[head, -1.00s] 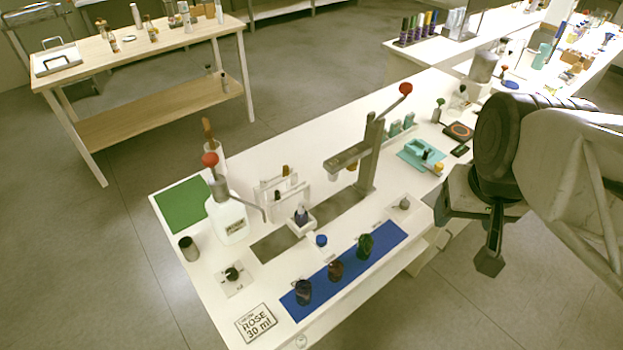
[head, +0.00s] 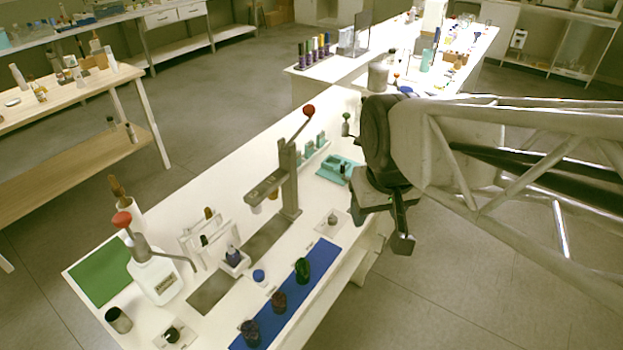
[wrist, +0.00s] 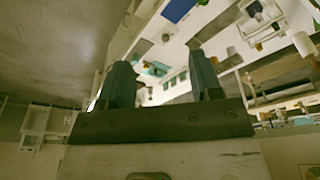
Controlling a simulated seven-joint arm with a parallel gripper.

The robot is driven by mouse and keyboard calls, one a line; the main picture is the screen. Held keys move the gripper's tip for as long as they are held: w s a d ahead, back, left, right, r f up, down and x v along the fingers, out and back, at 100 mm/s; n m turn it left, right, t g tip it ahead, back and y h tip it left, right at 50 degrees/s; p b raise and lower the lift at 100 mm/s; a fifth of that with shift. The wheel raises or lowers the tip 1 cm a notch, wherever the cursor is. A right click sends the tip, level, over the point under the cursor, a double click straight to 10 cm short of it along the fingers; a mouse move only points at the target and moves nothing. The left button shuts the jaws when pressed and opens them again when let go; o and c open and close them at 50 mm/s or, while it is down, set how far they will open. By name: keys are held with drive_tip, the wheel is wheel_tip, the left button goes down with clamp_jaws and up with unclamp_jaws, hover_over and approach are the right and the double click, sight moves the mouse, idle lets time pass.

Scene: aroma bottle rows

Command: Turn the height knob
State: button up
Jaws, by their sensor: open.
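A grey knob (head: 333,219) stands on a small white plate near the table's right edge, beside the blue mat. A black knob (head: 172,334) sits on another white plate at the near left of the table. No readable label tells which is the height knob. My gripper (head: 380,228) is open and empty, above the table's right edge, to the right of the grey knob and apart from it. In the wrist view its two dark fingers (wrist: 163,82) stand wide apart with nothing between them.
A press stand with a red-tipped lever (head: 288,180) rises behind the grey knob. The blue mat (head: 318,262) holds three dark bottles. A white pump bottle (head: 155,278) stands at left. Open floor lies to the right.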

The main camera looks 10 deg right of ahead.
drive_tip(key=w+f+n, duration=0.2)
drive_tip(key=w+f, duration=0.2)
drive_tip(key=w, duration=0.6)
drive_tip(key=n+g, duration=0.2)
drive_tip(key=n, duration=0.2)
approach(333, 218)
drive_tip(key=shift+s+f, duration=0.15)
drive_tip(key=shift+s, duration=0.05)
drive_tip(key=shift+w+f+n, duration=0.3)
drive_tip(key=shift+f, duration=0.3)
drive_tip(key=shift+f, duration=3.85)
